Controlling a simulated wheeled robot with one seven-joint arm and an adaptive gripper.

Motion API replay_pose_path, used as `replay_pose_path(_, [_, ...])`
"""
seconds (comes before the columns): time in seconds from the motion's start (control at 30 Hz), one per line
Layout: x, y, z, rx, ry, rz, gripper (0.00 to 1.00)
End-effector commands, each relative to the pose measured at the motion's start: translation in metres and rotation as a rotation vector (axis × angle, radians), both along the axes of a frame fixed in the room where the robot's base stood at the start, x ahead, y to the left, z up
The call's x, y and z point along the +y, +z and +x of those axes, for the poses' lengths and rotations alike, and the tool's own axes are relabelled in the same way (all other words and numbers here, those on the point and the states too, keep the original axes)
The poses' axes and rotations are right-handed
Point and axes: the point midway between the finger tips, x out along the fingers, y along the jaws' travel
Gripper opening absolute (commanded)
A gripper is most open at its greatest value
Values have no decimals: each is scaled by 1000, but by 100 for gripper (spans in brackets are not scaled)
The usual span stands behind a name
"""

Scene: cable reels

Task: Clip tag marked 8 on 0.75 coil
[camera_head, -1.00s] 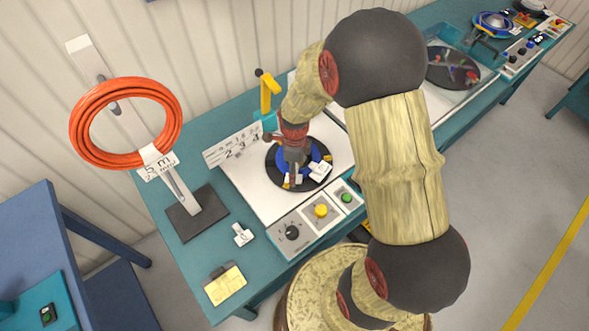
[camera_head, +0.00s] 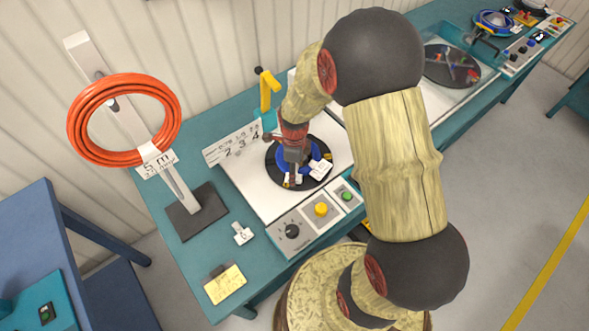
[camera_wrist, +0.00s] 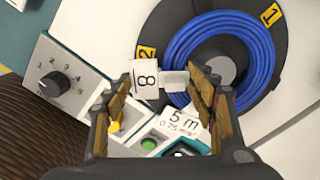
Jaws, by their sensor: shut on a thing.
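My gripper (camera_wrist: 163,82) is shut on a small white clip tag (camera_wrist: 146,79) marked 8, whose pale clip body (camera_wrist: 175,82) is between the fingertips. The blue cable coil (camera_wrist: 213,40) lies flat on a black round turntable (camera_wrist: 262,92); its paper label (camera_wrist: 181,125) reads 5 m and 0.75. The clip body is over or against the coil's near-left edge; I cannot tell whether it grips the cable. In the head view, my gripper (camera_head: 293,168) points down at the left part of the blue coil (camera_head: 314,157), and the label (camera_head: 320,169) shows at the right.
Yellow plates 1 (camera_wrist: 271,14) and 2 (camera_wrist: 146,53) are on the turntable. A control panel with a dial (camera_head: 292,231) and buttons stands in front. An orange coil (camera_head: 78,132) hangs on a stand at left. A small white tag (camera_head: 242,234) and a yellow card (camera_head: 225,284) lie on the bench.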

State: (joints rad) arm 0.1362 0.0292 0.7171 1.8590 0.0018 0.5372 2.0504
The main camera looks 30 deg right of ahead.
Motion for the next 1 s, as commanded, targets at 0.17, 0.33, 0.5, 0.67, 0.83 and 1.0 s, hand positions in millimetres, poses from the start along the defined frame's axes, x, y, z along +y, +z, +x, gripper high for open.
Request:
replay_pose_path(0.17, [0,-5,0,1,0,0,34])
replay_pose_path(0.33, [0,-7,-1,2,0,0,34])
replay_pose_path(0.5, [0,-7,-1,2,0,0,34])
replay_pose_path(0.67, [0,-8,-1,4,0,0,34])
replay_pose_path(0.83, [0,-9,-2,4,0,0,35])
replay_pose_path(1.0, [0,-10,-2,4,0,0,35])
